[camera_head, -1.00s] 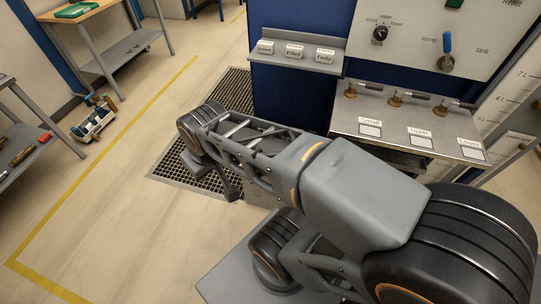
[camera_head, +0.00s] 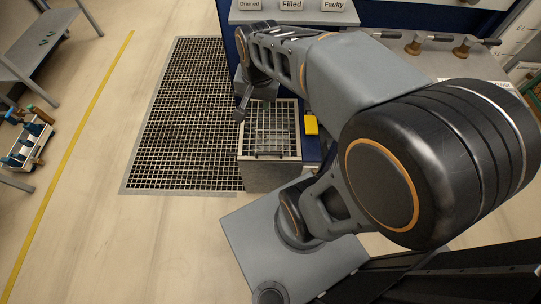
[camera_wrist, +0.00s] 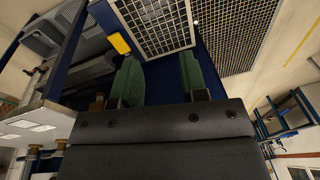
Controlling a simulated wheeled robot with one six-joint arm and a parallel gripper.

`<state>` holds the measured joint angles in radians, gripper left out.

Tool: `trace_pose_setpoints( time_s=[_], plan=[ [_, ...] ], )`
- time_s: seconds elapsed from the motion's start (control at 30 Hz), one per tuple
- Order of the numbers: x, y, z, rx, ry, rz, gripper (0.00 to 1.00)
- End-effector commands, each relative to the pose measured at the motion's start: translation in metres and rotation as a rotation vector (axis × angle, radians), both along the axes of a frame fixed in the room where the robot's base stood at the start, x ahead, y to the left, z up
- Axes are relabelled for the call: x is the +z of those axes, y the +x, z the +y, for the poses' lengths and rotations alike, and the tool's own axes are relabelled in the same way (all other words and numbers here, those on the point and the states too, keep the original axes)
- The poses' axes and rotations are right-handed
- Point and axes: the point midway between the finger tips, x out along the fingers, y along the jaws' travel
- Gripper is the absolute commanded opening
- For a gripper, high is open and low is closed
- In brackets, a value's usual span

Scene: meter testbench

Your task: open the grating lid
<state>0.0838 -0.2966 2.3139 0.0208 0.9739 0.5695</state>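The grating lid (camera_head: 285,120) has a pale frame and a wire grid. It lies flat and closed on a grey box (camera_head: 270,176), with a dark bar along its near edge. My gripper (camera_head: 255,108) is above the far left part of the lid and hides some of it. In the wrist view the gripper (camera_wrist: 160,78) shows two green finger pads set well apart with nothing between them. The lid also shows in the wrist view (camera_wrist: 155,25), beyond the fingertips. I see no contact between the fingers and the lid.
A large floor grating (camera_head: 180,120) lies left of the box. A yellow block (camera_head: 311,125) is just right of the lid. A shelf labelled Drained, Filled and Faulty (camera_head: 292,17) is behind, with valve handles (camera_head: 470,43) to its right.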

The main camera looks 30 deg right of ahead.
Motion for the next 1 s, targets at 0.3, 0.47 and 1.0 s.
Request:
trace_pose_setpoints(
  time_s=[0.3, 0.47, 1.0],
  plan=[
    [-0.154, 0.049, -0.042, -0.765, 0.078, 0.191, 0.40],
    [-0.208, 0.065, -0.058, -1.062, 0.081, 0.261, 0.40],
    [-0.289, 0.078, -0.076, -1.421, 0.060, 0.341, 0.40]
  ],
)
